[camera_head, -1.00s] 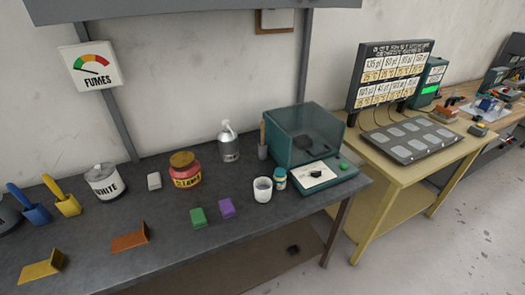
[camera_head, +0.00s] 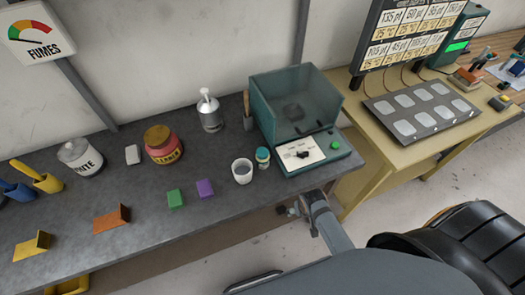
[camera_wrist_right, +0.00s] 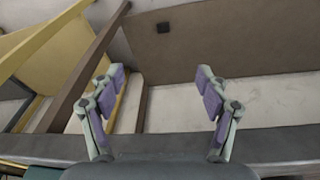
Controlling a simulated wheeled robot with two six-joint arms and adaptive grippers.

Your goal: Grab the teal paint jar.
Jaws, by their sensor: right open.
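The teal paint jar (camera_head: 262,157) is a small jar with a teal top and a pale band. It stands upright on the dark workbench (camera_head: 225,225) near the front edge, between a white cup and the teal machine. My right gripper (camera_head: 290,209) is at the bench's front edge, in front of the jar and apart from it. In the right wrist view my right gripper (camera_wrist_right: 160,76) is open with nothing between its fingers; the jar does not show there. My left gripper is in neither view.
The white cup (camera_head: 242,171) stands close left of the jar. The teal machine (camera_head: 297,120) is close on the right. A yellow table (camera_head: 385,160) adjoins on the right.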

